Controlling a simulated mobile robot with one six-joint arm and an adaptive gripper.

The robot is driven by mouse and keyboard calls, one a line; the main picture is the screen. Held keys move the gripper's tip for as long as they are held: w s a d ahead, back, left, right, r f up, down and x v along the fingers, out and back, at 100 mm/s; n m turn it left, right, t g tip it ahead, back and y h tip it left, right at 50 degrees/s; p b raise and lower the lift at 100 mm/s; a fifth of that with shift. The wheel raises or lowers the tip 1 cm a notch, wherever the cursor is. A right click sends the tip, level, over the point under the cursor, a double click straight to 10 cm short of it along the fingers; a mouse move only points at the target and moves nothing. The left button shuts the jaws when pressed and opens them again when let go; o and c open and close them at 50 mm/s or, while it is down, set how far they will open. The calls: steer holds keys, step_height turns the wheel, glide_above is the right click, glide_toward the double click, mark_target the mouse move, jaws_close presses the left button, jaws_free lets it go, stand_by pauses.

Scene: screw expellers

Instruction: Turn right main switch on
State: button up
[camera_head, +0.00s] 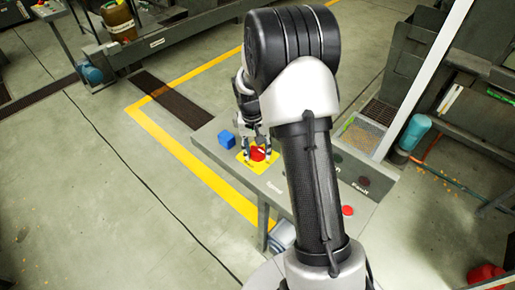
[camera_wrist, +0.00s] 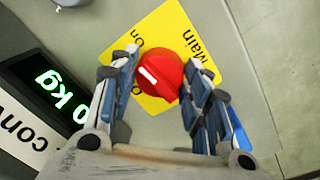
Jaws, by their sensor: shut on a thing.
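The main switch is a round red knob (camera_wrist: 161,75) with a white mark, set on a yellow plate (camera_wrist: 166,28) lettered "Main" and "On". Another label beside the left finger is partly hidden and shows only an "O". The white mark points to the picture's left, between these two labels. My gripper (camera_wrist: 163,60) has one finger on each side of the knob and is shut on it. In the head view, my gripper (camera_head: 257,154) reaches down over the red knob (camera_head: 258,154) on the grey panel (camera_head: 207,139).
A blue block (camera_head: 226,139) stands on the panel left of the plate. A red button (camera_head: 347,210) and dark round controls lie farther right. A display (camera_wrist: 52,88) reading "0 kg" is left in the wrist view.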

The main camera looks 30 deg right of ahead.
mark_target(254, 149)
steer(key=shift+m, duration=0.6)
steer(key=o, duration=1)
steer(key=shift+o, duration=0.2)
step_height(254, 149, up, 12)
steer(key=shift+w+a, duration=0.35)
steer(key=shift+a, duration=0.1)
